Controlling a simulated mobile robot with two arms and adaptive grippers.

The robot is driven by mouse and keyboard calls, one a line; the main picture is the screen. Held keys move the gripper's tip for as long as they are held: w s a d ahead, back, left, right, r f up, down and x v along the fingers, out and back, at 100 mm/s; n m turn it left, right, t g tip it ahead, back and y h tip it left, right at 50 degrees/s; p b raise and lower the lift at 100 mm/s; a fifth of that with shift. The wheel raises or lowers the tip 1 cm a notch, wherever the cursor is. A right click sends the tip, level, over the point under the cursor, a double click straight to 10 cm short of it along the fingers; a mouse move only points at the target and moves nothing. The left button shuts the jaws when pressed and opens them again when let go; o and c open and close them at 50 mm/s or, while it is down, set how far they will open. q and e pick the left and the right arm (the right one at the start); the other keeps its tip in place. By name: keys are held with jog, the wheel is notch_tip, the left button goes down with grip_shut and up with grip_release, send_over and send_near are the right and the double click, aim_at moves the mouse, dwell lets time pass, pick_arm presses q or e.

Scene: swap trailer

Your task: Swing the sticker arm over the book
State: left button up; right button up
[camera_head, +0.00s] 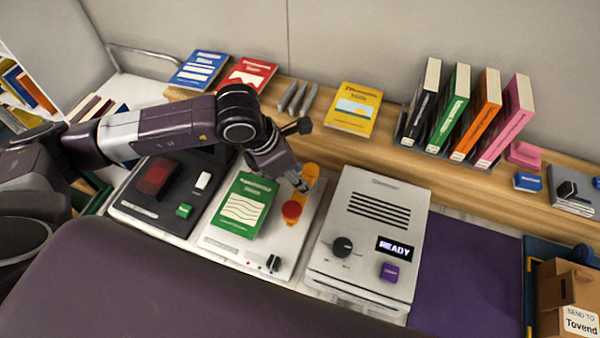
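The green book (242,206) lies flat on the white sticker machine (268,242). The sticker arm (299,197) is orange with a round red end (291,210). It stands beside the book's right edge, not over it. An orange round part (310,170) is at its far end. My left arm reaches in from the left above the machines. My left gripper (302,186) points down at the orange arm, at or very near it. Its fingers are small and partly merged with the arm, so contact and opening are unclear. My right gripper is not in view.
A black machine (150,205) with a red window stands left. A white machine (372,235) reading READY stands right, close by. Behind, a wooden shelf holds flat books, including a yellow one (354,108), and several upright books. A purple mat (465,285) and cardboard box (565,290) lie right.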

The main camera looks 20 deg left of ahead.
pick_arm(q)
jog(key=shift+w+d+f, duration=0.1)
jog(key=shift+d+f, duration=0.05)
jog(key=shift+f, duration=0.35)
jog(key=shift+c, duration=0.4)
grip_shut()
